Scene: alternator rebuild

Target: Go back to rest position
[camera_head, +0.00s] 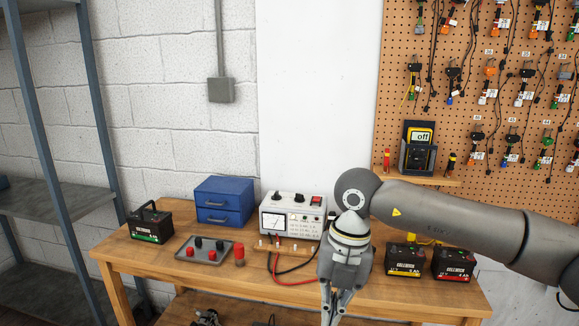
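My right arm reaches in from the right edge and bends down at its grey wrist. My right gripper (335,308) points down in front of the wooden workbench (150,256), near its front edge. Its fingers run to the bottom edge of the picture, so I cannot tell how far apart the tips are. No held object shows between them. My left gripper is not in view.
On the bench are a black-green battery (150,225), a blue drawer box (224,203), a tray with knobs (208,248), a white meter unit (293,216), a yellow-labelled battery (405,260) and a red-labelled battery (453,263). A multimeter (418,148) stands on a small shelf (440,180).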

